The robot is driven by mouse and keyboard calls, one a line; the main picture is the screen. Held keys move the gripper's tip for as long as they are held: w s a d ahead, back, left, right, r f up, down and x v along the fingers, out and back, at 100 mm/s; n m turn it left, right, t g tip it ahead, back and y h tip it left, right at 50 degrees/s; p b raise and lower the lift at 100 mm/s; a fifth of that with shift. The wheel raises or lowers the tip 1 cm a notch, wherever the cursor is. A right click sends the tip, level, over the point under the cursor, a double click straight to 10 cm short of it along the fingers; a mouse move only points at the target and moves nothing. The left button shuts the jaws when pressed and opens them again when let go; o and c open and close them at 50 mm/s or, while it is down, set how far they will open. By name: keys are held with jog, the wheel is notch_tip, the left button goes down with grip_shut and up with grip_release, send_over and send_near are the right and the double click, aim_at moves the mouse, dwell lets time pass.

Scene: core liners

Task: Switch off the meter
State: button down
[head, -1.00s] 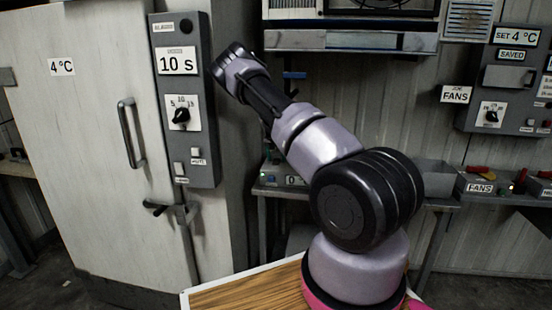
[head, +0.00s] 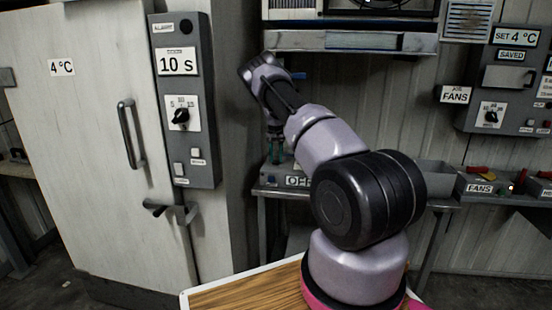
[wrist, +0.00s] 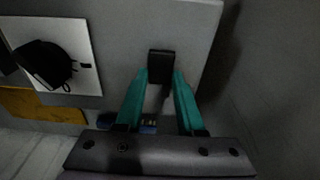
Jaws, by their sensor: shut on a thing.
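A low grey meter box (head: 272,182) sits on the bench behind my arm. Its white display (head: 297,181) reads "OF", with the rest cut off by my arm. My gripper (head: 275,160) is over this box, partly hidden by my own wrist. In the wrist view, my gripper's teal fingers (wrist: 160,80) are closed around a small black switch (wrist: 161,66) on a grey surface. A black dial (wrist: 45,62) on a white plate lies left of it. The switch's exact position is hard to read.
The cold-room door (head: 85,150) and its control panel (head: 188,110), showing "10 S", stand at left. A shelf edge (head: 350,41) hangs above my arm.

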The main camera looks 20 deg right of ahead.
jog(key=c, duration=0.5)
grip_release()
jog(key=shift+s+a+t+h, duration=0.2)
jog(key=shift+a+t+h, duration=0.15)
jog(key=shift+t, duration=0.25)
jog(key=shift+s+t+h, duration=0.2)
jog(key=shift+t+h, duration=0.35)
jog(key=shift+t, duration=0.15)
jog(key=s+a+r+y, duration=0.1)
jog(key=s+a+r, duration=0.2)
jog(key=r, duration=0.5)
jog(key=s+a+r+y, duration=0.1)
jog(key=s+a+r, duration=0.2)
jog(key=s+r, duration=0.3)
jog(key=s+a+r+t+y, duration=0.1)
jog(key=s+a+r, duration=0.3)
jog(key=r, duration=0.7)
jog(key=shift+s+r+m+y, duration=0.3)
jog(key=shift+s+r+m, duration=0.05)
jog(key=shift+s+m, duration=0.05)
